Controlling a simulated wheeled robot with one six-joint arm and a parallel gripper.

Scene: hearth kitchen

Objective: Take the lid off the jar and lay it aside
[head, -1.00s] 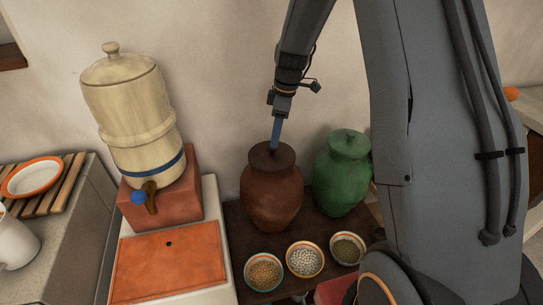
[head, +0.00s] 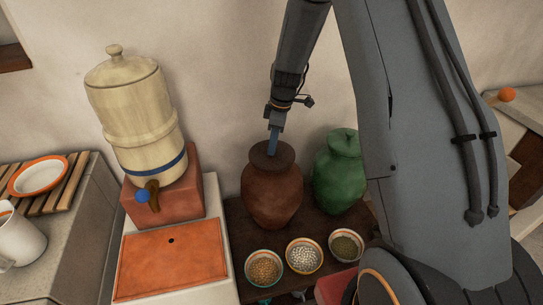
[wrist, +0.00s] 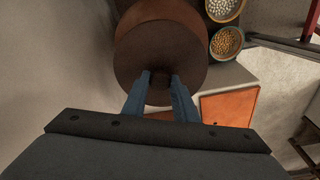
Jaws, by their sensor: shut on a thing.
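The brown jar (head: 271,197) stands upright on a dark shelf, with its dark brown round lid (head: 260,156) at its mouth. In the head view I see no clear gap between lid and jar. My gripper (head: 271,151) comes down from above onto the lid's middle. In the wrist view the two blue fingers of my gripper (wrist: 158,78) are shut on the small knob of the lid (wrist: 160,58). The knob is mostly hidden between the fingers. Part of the brown jar (wrist: 165,14) shows beyond the lid.
A green lidded jar (head: 338,180) stands close on the right. Three bowls of grains and pulses, one of them (head: 264,268), sit in front. A cream water dispenser (head: 135,110) stands on a red block to the left. An orange-red panel (head: 172,262) lies flat, bare, at front left.

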